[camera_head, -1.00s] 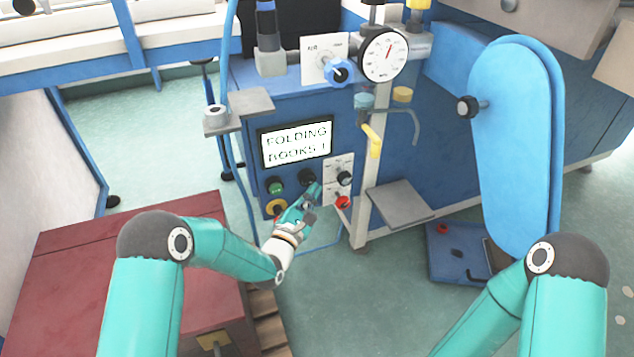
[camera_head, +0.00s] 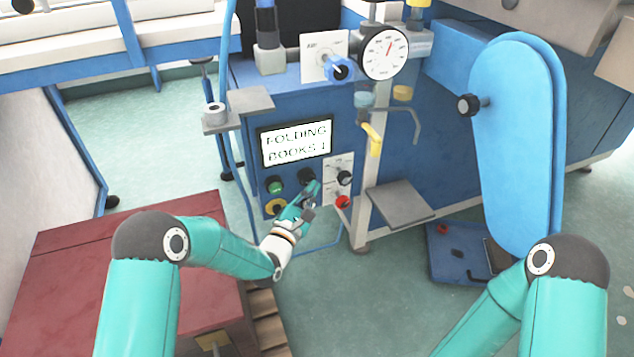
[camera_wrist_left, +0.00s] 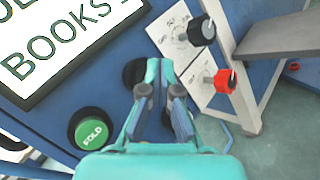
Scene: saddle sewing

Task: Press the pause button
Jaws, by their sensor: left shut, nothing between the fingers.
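A blue machine's control panel carries a black round button (camera_head: 306,176), with no readable label, to the right of a green button (camera_head: 275,186). The wrist view shows that the green button (camera_wrist_left: 93,129) reads FOLD. The black button (camera_wrist_left: 133,73) is partly hidden there behind my fingers. No button label reading pause is legible. My left gripper (camera_head: 314,186) is shut and empty, its fingertips just in front of the panel by the black button's lower right. In the wrist view, the left fingertips (camera_wrist_left: 160,68) overlap the button's right edge; contact cannot be told. My right gripper is out of view.
The screen (camera_head: 296,143) above the buttons reads FOLDING BOOKS. A black knob (camera_head: 344,178) and red knob (camera_head: 342,202) are on the right. A grey post (camera_head: 365,200) stands beyond them.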

